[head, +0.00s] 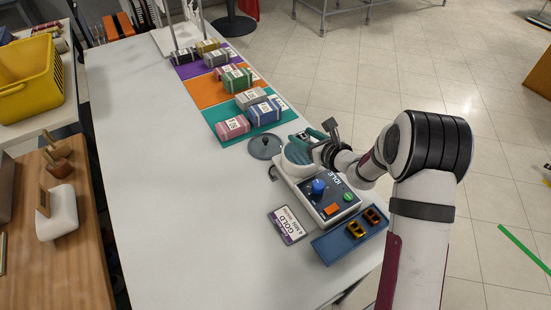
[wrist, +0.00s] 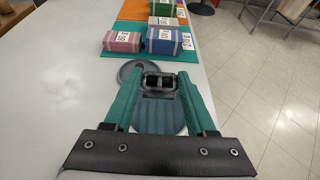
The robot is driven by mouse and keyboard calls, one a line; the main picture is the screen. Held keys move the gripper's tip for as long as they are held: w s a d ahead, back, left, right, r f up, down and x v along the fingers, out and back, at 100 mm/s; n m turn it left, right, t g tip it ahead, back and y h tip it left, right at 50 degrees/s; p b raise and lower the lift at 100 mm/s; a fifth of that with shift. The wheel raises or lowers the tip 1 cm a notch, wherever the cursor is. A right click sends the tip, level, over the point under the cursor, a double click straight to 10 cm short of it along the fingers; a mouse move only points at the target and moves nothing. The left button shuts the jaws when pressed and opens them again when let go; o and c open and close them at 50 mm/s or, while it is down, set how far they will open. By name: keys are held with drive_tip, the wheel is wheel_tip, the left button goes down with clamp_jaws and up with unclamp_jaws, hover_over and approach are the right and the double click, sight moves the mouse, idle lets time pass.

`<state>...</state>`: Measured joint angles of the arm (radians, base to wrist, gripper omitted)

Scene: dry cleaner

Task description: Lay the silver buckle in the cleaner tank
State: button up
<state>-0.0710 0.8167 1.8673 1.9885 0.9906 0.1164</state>
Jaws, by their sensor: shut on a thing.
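The silver buckle (wrist: 160,81) is a small dark grey frame between my fingertips in the wrist view. My gripper (wrist: 159,88), with green fingers, is shut on it. The cleaner (head: 325,197) has a control panel reading IDLE. Its round tank (head: 294,155) is open at the back of the unit and partly hidden by my gripper (head: 308,139) in the head view. In the wrist view the ribbed bluish tank interior (wrist: 158,116) lies below and between my fingers. I cannot tell the buckle's exact height above it. The buckle cannot be made out in the head view.
A grey round lid (head: 264,146) with a knob lies beside the tank. A blue tray (head: 336,246) holds a gold and a copper buckle. A COLD card (head: 287,225) lies left of the cleaner. Wrapped parcels sit on coloured mats behind. The white table's left side is clear.

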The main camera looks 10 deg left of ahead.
drive_tip(key=shift+w+d+f, duration=0.15)
drive_tip(key=shift+f, duration=2.55)
drive_tip(key=o, duration=1.4)
drive_tip(key=shift+r, duration=4.05)
